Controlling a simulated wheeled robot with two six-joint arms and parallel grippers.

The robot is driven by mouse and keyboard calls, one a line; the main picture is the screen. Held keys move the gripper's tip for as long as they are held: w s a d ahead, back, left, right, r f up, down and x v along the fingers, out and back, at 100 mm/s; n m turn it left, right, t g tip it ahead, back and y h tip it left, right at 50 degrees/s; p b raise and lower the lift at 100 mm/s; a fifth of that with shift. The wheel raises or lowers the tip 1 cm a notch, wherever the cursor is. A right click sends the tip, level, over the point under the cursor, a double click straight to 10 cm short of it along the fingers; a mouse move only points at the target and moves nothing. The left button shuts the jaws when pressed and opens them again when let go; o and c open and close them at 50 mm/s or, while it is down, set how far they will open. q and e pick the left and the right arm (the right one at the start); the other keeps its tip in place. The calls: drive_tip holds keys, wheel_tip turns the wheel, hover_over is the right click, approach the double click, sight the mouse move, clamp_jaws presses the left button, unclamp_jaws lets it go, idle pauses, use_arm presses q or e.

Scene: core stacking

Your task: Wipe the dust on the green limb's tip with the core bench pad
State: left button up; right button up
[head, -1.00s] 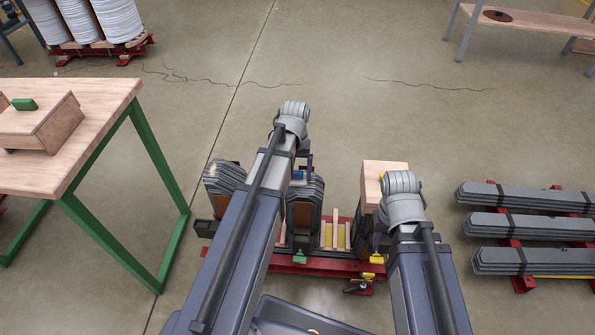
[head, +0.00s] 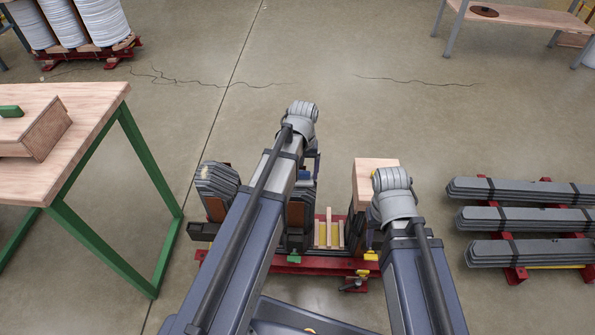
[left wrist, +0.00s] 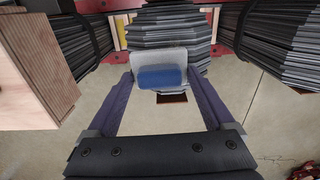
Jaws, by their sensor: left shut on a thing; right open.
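My left gripper (left wrist: 163,80) is shut on the core bench pad (left wrist: 162,77), a blue block on a pale grey backing. In the left wrist view the pad is in front of a grey laminated limb (left wrist: 168,35); I cannot tell whether they touch. In the head view this middle limb (head: 299,212) stands behind a green tag (head: 294,257) on the red frame, partly hidden by my left arm. No dust on its tip can be made out. My right gripper (head: 377,238) is open, mostly hidden behind its own arm, near the pale wooden block.
Another grey limb (head: 217,183) stands to the left, and a pale wooden block (head: 376,170) to the right. The red frame (head: 325,267) carries them, with a yellow tag (head: 371,256). A green-legged table (head: 90,105) is left; strapped grey stacks (head: 520,220) lie right.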

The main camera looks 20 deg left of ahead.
use_arm(q)
drive_tip(key=shift+w+d, duration=0.2)
drive_tip(key=shift+d, duration=0.5)
drive_tip(key=shift+s+d, duration=0.15)
drive_tip(key=shift+s, duration=0.5)
drive_tip(key=shift+s+a, duration=0.2)
drive_tip(key=shift+a, duration=0.55)
drive_tip(key=shift+s+a, duration=0.15)
drive_tip(key=shift+a, duration=0.6)
drive_tip(key=shift+s+a, duration=0.2)
drive_tip(key=shift+a, duration=0.5)
drive_tip(key=shift+s+a, duration=0.2)
drive_tip(key=shift+a, duration=0.5)
drive_tip(key=shift+f, duration=0.1)
drive_tip(key=shift+d, duration=0.15)
drive_tip(key=shift+w+d, duration=0.25)
drive_tip(key=shift+d, duration=0.4)
drive_tip(key=shift+w+d, duration=0.2)
drive_tip(key=shift+d, duration=0.45)
